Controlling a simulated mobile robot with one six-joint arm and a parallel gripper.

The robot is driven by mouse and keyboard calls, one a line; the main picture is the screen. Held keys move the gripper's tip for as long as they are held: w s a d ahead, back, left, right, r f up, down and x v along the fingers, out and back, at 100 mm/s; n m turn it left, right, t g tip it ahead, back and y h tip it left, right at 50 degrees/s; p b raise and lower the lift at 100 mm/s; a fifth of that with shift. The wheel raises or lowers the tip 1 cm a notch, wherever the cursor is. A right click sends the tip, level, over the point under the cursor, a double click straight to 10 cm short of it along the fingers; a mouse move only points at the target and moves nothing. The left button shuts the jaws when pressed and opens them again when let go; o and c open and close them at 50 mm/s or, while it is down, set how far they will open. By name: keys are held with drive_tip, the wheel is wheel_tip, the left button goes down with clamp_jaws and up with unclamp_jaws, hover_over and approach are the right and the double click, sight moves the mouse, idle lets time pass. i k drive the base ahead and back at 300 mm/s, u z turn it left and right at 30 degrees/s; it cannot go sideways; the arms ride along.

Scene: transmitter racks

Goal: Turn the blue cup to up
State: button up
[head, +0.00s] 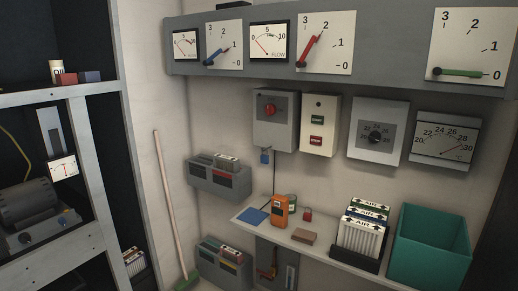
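I see no clear blue cup in the head view. The blue items in view are a blue lever (218,56) on a white 0-to-3 dial plate, a flat blue pad (252,215) on the wall shelf, and a small blue tag or padlock (265,157) below the grey box with a red knob. The blue lever slants up and right, pointing near the 1. A small dark blue box (90,77) sits on the left rack. My gripper is not in view.
A red lever (310,49) and a green lever (460,72) are on the same grey panel (400,77). A broom (168,200) leans on the wall.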

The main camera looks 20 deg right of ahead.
sight(63, 221)
drive_tip(key=u, duration=0.2)
drive_tip(key=i, duration=0.85)
drive_tip(key=u, duration=0.5)
